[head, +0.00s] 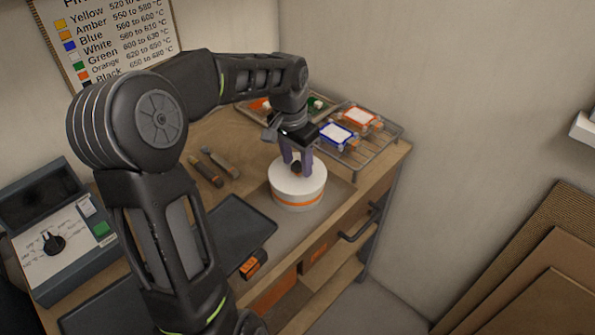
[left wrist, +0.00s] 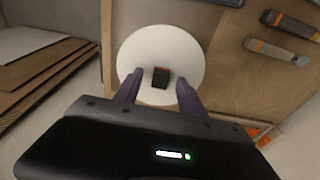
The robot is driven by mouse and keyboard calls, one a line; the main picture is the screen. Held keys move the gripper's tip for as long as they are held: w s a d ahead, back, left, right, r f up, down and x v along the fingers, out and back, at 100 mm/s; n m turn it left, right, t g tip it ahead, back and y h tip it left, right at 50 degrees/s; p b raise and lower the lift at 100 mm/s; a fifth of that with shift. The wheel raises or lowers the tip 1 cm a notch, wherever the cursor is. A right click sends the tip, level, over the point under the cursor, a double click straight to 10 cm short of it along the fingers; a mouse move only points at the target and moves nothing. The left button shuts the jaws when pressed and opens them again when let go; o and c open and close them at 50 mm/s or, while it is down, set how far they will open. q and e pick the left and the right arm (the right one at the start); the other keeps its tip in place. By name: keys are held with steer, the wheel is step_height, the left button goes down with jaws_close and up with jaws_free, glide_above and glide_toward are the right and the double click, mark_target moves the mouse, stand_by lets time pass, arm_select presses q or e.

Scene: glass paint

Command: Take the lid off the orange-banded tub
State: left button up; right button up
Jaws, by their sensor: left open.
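The orange-banded tub (head: 300,199) is a white round tub with an orange stripe, standing upright near the front right of the bench. Its white lid (head: 316,178) is on it, with a small dark knob (head: 296,168) in the middle. My left gripper (head: 296,172) points down over the lid, open. Its two purple fingers (left wrist: 160,88) stand on either side of the knob, with gaps between. My right gripper is not in view.
A wire rack (head: 376,143) with blue-framed and orange-framed tiles stands behind the tub. Tools (head: 213,165) lie left of it, and a dark tray (head: 237,232) is at the front left. A control box (head: 60,240) sits at far left.

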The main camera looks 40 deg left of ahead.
arm_select(q)
steer(key=shift+c, duration=0.2)
jaws_close()
stand_by(0.4)
